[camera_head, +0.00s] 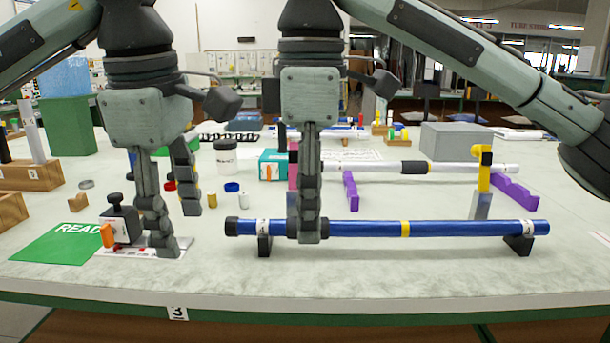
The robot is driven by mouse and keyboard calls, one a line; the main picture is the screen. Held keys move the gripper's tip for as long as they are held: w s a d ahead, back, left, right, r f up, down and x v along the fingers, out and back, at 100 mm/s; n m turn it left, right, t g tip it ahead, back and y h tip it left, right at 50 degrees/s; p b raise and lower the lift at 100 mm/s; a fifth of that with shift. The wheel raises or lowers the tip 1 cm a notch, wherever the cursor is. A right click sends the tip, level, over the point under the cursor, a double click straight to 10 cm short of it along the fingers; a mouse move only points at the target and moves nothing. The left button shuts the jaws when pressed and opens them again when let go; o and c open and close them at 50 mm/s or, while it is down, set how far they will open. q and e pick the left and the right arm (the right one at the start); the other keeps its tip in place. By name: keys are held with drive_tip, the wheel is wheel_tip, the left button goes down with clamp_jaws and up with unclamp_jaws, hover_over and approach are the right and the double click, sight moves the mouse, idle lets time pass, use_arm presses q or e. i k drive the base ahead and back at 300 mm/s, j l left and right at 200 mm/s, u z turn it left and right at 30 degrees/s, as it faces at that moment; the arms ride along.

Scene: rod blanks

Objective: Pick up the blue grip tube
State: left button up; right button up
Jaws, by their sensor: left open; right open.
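The long blue tube (365,229) lies level near the table's front, resting on two black supports (519,244). It has a black left end, white labels, a yellow band right of its middle and a dark part near my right gripper. My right gripper (309,236) points down at the tube's left half. Its near finger crosses in front of the tube, and the other finger is mostly hidden. I cannot tell whether it touches the tube. My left gripper (176,230) is open and empty, left of the tube's end, with its near finger low over a white card.
A black device with an orange part (120,222) and a green READY mat (62,244) lie at the left. Behind the tube, a white tube (455,168) rests on purple supports (351,192). A yellow-topped upright (483,178) stands between the tubes. Small cylinders (233,199) stand near my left gripper.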

sight(402, 229)
drive_tip(key=k, duration=1.4)
